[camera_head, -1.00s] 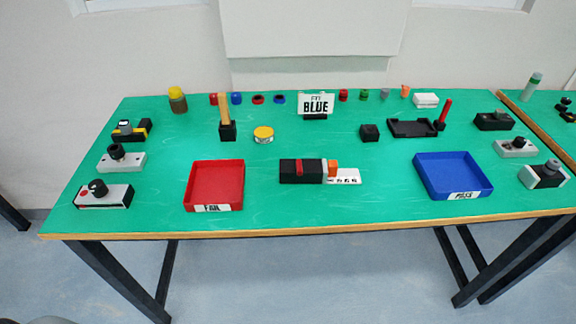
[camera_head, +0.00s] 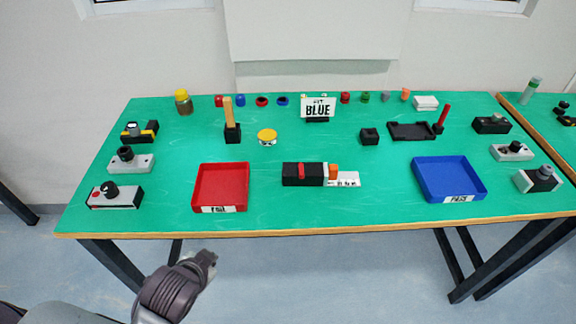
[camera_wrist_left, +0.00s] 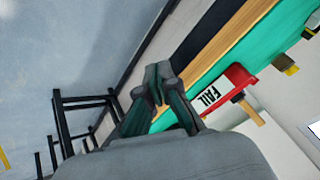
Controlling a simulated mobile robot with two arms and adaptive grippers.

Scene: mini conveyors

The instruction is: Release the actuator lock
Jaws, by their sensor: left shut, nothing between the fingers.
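My left gripper (camera_head: 207,258) is in front of the table's front edge, below the red tray, away from the block. In the left wrist view its fingers (camera_wrist_left: 158,84) are together with nothing between them. My right gripper is not in view.
A red FAIL tray (camera_head: 220,187) and a blue PASS tray (camera_head: 449,180) flank the block. Devices with knobs (camera_head: 113,195) line both sides. A BLUE sign (camera_head: 318,107) stands at the back. The green table (camera_head: 270,215) is bare along its front.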

